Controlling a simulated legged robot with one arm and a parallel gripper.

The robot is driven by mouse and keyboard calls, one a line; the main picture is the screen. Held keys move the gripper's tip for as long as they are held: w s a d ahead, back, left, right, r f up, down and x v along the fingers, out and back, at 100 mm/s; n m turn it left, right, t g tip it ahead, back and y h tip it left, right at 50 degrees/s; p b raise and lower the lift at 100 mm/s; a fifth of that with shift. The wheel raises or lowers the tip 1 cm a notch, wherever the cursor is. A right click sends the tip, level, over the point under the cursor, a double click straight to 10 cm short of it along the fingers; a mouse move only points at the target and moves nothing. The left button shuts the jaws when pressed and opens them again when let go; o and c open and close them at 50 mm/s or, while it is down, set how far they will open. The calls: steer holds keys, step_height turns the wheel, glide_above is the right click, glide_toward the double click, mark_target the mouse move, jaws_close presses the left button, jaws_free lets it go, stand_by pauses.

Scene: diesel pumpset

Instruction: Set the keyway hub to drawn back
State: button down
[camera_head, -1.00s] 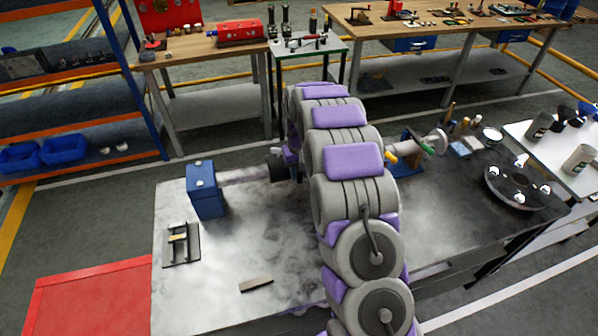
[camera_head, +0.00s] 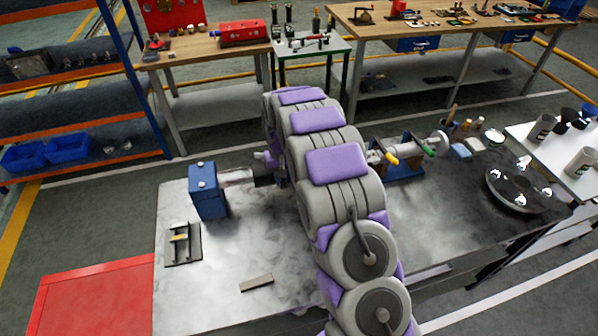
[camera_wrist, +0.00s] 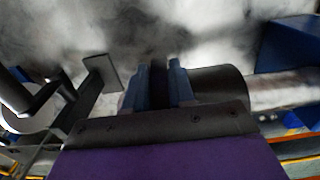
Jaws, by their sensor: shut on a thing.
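The keyway hub (camera_head: 264,177) is a dark cylinder on the pale horizontal shaft (camera_head: 236,176) that comes out of the blue bearing block (camera_head: 206,190). A short length of bare shaft shows between hub and block. In the wrist view the hub (camera_wrist: 222,84) lies just right of my fingers, with the shaft (camera_wrist: 278,90) and blue block (camera_wrist: 295,35) further right. My gripper (camera_wrist: 162,70) has its two blue fingers a little apart, shut on the hub at its end away from the block. The fingers hide the gripped part.
The pumpset stands on a grey metal bench (camera_head: 228,268) with a small bracket plate (camera_head: 183,245) and a loose flat bar (camera_head: 256,283). To the right are another blue support (camera_head: 405,165) with yellow and green handles and a dark round disc (camera_head: 518,188).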

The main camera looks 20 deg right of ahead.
steer(key=a, duration=0.4)
steer(key=shift+a, duration=0.15)
steer(key=c, duration=1)
jaws_free()
steer(key=shift+d, duration=0.3)
steer(key=shift+c, duration=0.2)
steer(key=shift+r, duration=0.1)
step_height(320, 180, up, 17)
steer(key=p, duration=0.2)
